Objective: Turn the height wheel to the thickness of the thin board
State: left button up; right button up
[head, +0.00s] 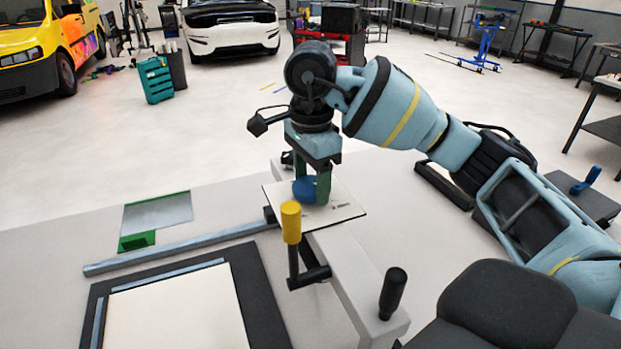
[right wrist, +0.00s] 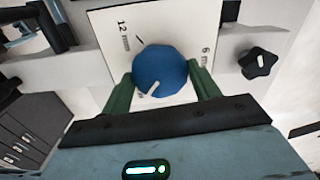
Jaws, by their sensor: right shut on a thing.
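The blue height wheel (head: 305,190) sits on a white dial plate (head: 346,210) on the machine's rail. My right gripper (head: 312,188) points down and is shut on the wheel. In the right wrist view, its green fingers (right wrist: 160,92) hold the wheel (right wrist: 160,68) from both sides. The white pointer line on the wheel points to the lower left. The dial plate (right wrist: 105,45) reads "12 mm" upper left and "6 mm" at right; another mark at lower left is partly hidden. A cream board (head: 180,312) lies on a dark bed; I cannot tell its thickness. My left gripper is out of view.
A yellow-handled crank (head: 291,222) and a black handle (head: 393,293) stand close in front of the dial. A long grey bar (head: 180,248) and a grey sheet with green edges (head: 158,212) lie on the table at left. A black star knob (right wrist: 258,63) is right of the dial.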

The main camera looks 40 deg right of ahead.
jog(key=n, duration=0.6)
jog(key=shift+n, duration=0.3)
jog(key=n+b, duration=0.1)
jog(key=n, duration=0.5)
jog(key=shift+f, duration=0.1)
jog(key=n, duration=0.6)
jog(key=shift+n+b, duration=0.3)
jog(key=shift+n, duration=0.1)
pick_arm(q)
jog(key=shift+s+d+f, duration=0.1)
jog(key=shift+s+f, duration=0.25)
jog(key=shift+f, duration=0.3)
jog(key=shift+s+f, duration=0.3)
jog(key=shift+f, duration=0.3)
pick_arm(e)
jog(key=n, duration=0.6)
jog(key=shift+n, duration=0.3)
jog(key=o, duration=1)
